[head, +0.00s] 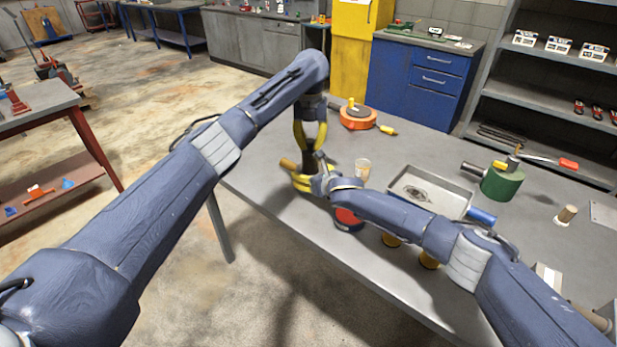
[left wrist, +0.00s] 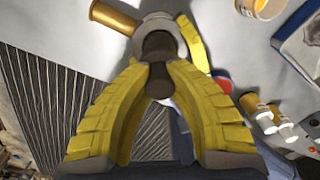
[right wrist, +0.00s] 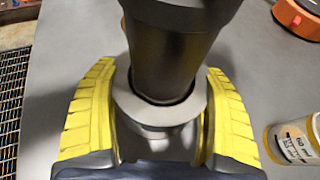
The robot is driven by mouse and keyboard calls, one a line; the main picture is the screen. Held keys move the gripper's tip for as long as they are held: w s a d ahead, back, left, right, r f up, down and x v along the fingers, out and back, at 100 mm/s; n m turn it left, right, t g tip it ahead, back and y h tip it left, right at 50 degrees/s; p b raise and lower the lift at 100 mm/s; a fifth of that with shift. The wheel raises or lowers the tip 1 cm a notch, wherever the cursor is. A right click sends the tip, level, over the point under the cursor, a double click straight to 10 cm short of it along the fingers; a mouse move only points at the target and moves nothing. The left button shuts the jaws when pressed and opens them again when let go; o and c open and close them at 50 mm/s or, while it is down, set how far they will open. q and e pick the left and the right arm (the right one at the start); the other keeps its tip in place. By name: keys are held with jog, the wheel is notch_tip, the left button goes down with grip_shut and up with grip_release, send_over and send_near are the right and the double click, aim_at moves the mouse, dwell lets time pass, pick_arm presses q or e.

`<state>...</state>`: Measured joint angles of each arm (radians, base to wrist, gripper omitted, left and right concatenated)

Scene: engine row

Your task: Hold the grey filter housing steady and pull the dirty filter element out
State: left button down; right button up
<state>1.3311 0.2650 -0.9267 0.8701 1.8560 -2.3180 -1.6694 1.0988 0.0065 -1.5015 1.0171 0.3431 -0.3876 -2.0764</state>
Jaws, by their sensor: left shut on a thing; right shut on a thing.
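The dark brown filter element (head: 309,160) stands between my two grippers, and its lower end sits at the grey ring of the filter housing. The right wrist view shows the element (right wrist: 172,65) rising from the grey housing (right wrist: 155,125). My left gripper (head: 311,146) comes from above and is shut on the top of the element; the left wrist view shows its dark end (left wrist: 158,80) between the yellow fingers. My right gripper (head: 303,181) is shut on the grey housing, with one yellow finger on each side. Most of the housing is hidden in the head view.
A brass-coloured cylinder (head: 289,164) is just left of the housing. A small labelled cup (head: 362,170), a shallow metal tray (head: 464,193) and a green canister (head: 502,184) stand to the right. An orange round object (head: 357,120) is behind. The table's left edge is near.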

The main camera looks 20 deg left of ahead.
pick_arm(q)
jog(key=shift+r, duration=3.1)
pick_arm(e)
jog(key=o, duration=1.6)
